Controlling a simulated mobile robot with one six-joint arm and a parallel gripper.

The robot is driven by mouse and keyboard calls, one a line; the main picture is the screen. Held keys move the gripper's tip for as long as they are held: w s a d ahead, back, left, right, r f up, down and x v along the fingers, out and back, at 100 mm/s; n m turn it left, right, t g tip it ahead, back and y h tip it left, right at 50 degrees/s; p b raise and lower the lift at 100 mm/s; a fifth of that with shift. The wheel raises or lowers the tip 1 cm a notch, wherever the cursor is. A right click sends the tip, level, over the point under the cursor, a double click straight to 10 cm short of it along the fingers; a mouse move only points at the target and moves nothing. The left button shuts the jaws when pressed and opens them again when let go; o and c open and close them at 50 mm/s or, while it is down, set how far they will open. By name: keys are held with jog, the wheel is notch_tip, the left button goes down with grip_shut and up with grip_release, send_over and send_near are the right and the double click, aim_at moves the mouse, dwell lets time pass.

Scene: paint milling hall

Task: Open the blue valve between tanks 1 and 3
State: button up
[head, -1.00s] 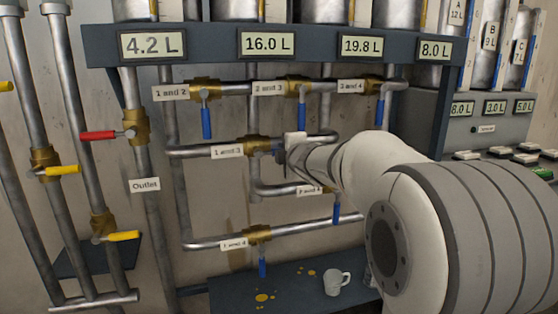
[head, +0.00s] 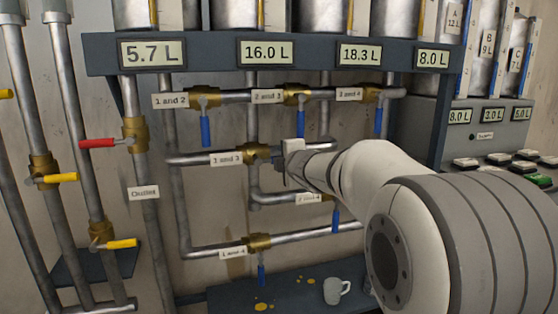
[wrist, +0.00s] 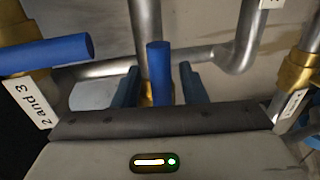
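The valve labelled "1 and 3" (head: 257,152) is brass and sits on a horizontal pipe. Its blue handle (wrist: 159,70) stands between my fingers in the wrist view, roughly in line with the pipe behind it. My gripper (head: 281,165) is at this valve in the head view and hides most of the handle. In the wrist view my gripper (wrist: 160,83) is open, one finger on each side of the handle, with a narrow gap on both sides. The first display (head: 153,53) reads 5.7 L and the third display (head: 360,54) reads 18.3 L.
The "1 and 2" valve (head: 205,99), "2 and 3" valve (head: 297,93) and "1 and 4" valve (head: 258,241) have blue handles hanging down. A blue handle (wrist: 45,54) is close at left in the wrist view. A white mug (head: 334,290) stands on the shelf below.

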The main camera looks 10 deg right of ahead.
jog(key=p+v, duration=0.1)
jog(key=v, duration=0.6)
jog(key=shift+s+p, duration=0.35)
jog(key=shift+p, duration=0.05)
jog(key=shift+r, duration=0.1)
jog(key=s+d+r+m+g+h+p, duration=0.2)
jog(key=s+m+g+h+p, duration=0.25)
jog(key=s+m+p, duration=0.65)
jog(key=s+a+m+g+y+p, duration=0.1)
jog(key=s+m+g+p, duration=0.3)
jog(key=s, duration=0.5)
jog(key=s+a+f+m+g+y+p, duration=0.1)
jog(key=s+a+m+g+p, duration=0.3)
jog(key=s+p, duration=0.4)
jog(key=shift+s+a+g+y, duration=0.2)
jog(key=shift+s+g+y, duration=0.15)
jog(key=shift+s+y, duration=0.55)
